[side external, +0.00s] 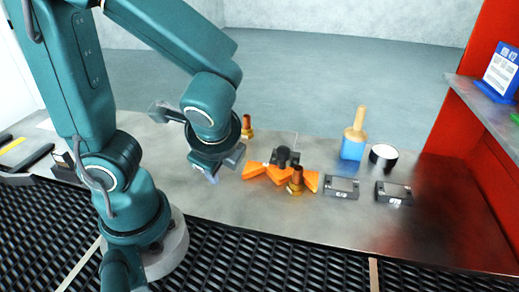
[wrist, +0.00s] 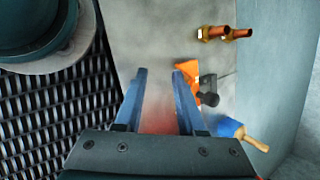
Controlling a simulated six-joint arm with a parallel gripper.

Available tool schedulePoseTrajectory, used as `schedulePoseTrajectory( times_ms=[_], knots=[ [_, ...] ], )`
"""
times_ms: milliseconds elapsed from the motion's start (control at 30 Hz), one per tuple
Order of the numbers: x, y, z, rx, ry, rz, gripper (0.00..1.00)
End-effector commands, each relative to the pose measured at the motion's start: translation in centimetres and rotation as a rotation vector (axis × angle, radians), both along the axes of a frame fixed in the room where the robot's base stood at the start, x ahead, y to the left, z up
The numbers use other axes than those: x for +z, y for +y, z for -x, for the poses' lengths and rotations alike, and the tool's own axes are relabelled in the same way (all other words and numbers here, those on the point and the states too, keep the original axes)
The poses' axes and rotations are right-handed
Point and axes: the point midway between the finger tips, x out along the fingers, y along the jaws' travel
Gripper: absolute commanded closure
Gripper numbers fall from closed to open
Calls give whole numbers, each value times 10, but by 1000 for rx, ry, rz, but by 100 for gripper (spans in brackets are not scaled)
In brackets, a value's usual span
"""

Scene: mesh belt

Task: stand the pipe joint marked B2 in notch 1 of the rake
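The orange rake (side external: 280,175) lies flat on the metal table; part of it shows in the wrist view (wrist: 186,72). A copper-and-brass pipe joint (side external: 296,181) stands upright at the rake's near side. Another (side external: 247,127) stands farther back, left of the rake. The wrist view shows two copper-and-brass joints (wrist: 212,33) (wrist: 238,33) close together. A black fitting (side external: 284,157) is at the rake's far edge. No B2 mark or notch number is legible. My gripper (side external: 212,176) is above the table left of the rake; its fingers (wrist: 160,72) are apart with nothing between them.
A blue brush with a wooden handle (side external: 353,147) and a white-topped black round item (side external: 383,155) stand to the right. Two dark labelled boxes (side external: 342,187) (side external: 394,193) lie nearby. The black mesh belt (side external: 250,255) runs along the front. A red shelf unit closes the right side.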

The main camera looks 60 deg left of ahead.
Motion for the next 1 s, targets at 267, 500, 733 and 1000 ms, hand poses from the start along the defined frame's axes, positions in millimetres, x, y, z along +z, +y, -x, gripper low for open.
schedulePoseTrajectory(
  times_ms=[267, 500, 733, 1000],
  knots=[
    [33, -28, 9, 572, -315, 518, 61],
    [60, -41, 0, 794, -497, 762, 61],
    [63, -43, -1, 821, -520, 797, 61],
    [63, -43, -1, 818, -518, 794, 61]
  ],
)
